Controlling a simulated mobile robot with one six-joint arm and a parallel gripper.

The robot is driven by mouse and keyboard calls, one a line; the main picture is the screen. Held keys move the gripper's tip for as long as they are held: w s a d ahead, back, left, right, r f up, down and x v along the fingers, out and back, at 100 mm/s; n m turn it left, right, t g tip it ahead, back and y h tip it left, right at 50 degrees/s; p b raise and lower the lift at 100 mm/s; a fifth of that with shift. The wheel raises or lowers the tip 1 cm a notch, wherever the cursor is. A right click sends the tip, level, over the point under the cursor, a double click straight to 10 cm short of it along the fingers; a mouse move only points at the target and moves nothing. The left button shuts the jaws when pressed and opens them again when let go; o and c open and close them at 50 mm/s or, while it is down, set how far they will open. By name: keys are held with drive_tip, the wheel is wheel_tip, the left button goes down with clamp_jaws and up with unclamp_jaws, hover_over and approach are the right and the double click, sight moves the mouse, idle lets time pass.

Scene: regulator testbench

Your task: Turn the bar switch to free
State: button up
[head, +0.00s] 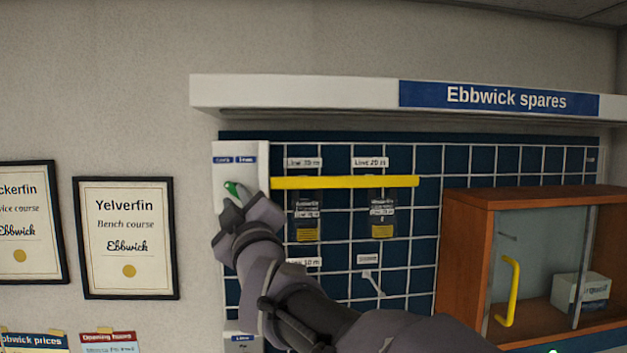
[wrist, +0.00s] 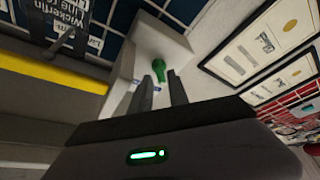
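The bar switch is a green handle (head: 232,188) on a tall white box (head: 221,173) at the left end of the pegboard. Two small blue labels (head: 235,160) sit above the handle; their words are too small to read surely. In the head view the handle's visible end leans up and left, and my gripper covers its lower part. In the wrist view the green handle (wrist: 160,68) shows at the tips of my gripper (wrist: 159,78), whose two fingers stand apart on either side of it. I cannot tell whether they touch it.
A yellow bar (head: 345,182) runs rightward from the white box across hanging packs (head: 383,215) on the dark blue grid board. A white shelf (head: 300,94) juts out above. A wooden cabinet (head: 462,245) with a glass front stands right. Framed certificates (head: 124,238) hang left.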

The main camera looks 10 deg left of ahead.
sight(234, 190)
drive_tip(key=shift+p+x, duration=0.3)
drive_tip(key=shift+x, duration=0.95)
drive_tip(key=shift+s+d+f, duration=0.1)
drive_tip(key=shift+s+d, duration=0.05)
drive_tip(key=shift+c, duration=0.4)
clamp_jaws()
